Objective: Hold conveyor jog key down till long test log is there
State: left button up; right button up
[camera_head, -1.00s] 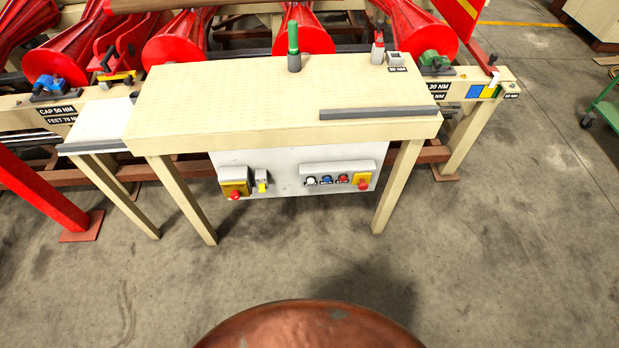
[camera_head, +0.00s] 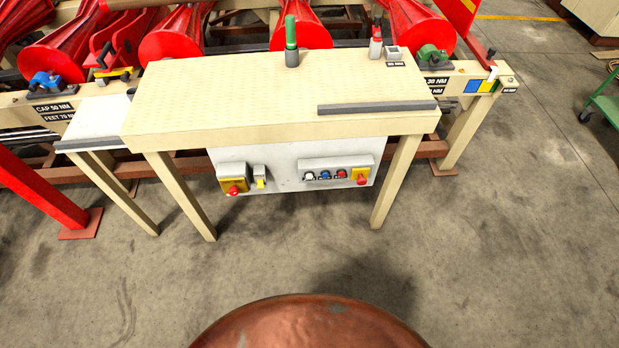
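A white control panel (camera_head: 300,183) hangs under the front edge of a cream table (camera_head: 220,95). On its right part a grey strip carries a row of small buttons: a white button (camera_head: 309,176), a blue button (camera_head: 324,175) and a red button (camera_head: 340,174). A yellow box with a red knob (camera_head: 361,178) is at the strip's right end. On the left are a yellow box with a red knob (camera_head: 233,187) and a small yellow switch (camera_head: 260,178). Which one is the jog key I cannot tell. No log shows on the conveyor. Neither gripper is in view.
Red cone-shaped conveyor rollers (camera_head: 172,38) stand behind the table. A green-topped cylinder (camera_head: 291,42) and a grey bar (camera_head: 376,107) are on the table. A red post (camera_head: 45,190) is at left, a green cart (camera_head: 602,108) at right. The floor before the table is clear.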

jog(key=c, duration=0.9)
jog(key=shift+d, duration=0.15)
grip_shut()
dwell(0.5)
